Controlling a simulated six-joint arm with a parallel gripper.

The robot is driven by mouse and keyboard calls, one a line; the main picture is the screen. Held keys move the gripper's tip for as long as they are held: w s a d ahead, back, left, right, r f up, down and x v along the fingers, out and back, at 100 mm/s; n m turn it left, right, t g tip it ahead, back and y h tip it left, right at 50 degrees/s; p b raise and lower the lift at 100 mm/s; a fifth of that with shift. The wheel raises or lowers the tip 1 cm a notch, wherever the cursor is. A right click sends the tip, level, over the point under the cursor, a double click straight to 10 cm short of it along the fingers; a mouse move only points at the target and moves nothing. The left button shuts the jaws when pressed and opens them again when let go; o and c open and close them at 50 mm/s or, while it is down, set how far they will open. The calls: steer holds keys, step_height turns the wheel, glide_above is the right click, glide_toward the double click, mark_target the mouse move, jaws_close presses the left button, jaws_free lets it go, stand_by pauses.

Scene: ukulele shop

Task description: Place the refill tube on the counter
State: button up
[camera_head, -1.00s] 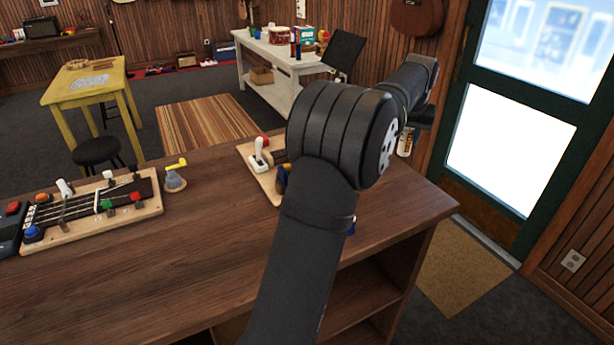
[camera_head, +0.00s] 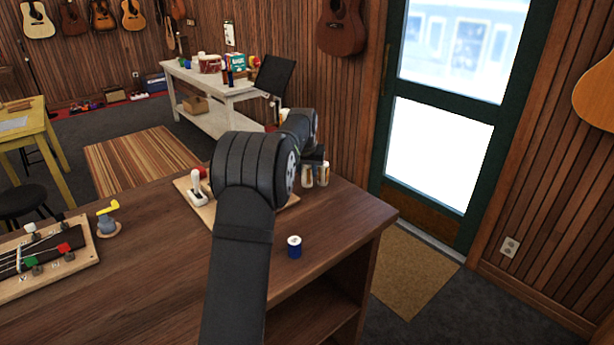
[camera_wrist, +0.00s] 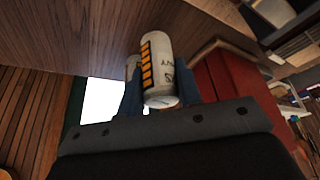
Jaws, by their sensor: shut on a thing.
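A white refill tube (camera_wrist: 160,68) with an orange-striped label sits between the fingers of my gripper (camera_wrist: 158,90) in the wrist view. My gripper is shut on it. A second pale cylinder (camera_wrist: 132,64) shows partly behind it. In the head view my gripper is at the far right end of the wooden counter (camera_head: 340,222), mostly hidden by my arm. Two small white tubes, a left one (camera_head: 307,176) and a right one (camera_head: 322,173), show just below it. I cannot tell which is held, or whether the held tube touches the counter.
A blue canister with a white top (camera_head: 294,248) stands near the counter's front edge. A yellow-handled crank piece (camera_head: 107,220) and a fretboard jig (camera_head: 45,262) are further left.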

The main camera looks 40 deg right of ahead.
steer(key=shift+f, duration=1.05)
steer(key=shift+f, duration=0.2)
steer(key=o, duration=1)
steer(key=shift+r, duration=0.1)
steer(key=v, duration=1.2)
steer(key=shift+d+r, duration=0.1)
steer(key=shift+r, duration=0.05)
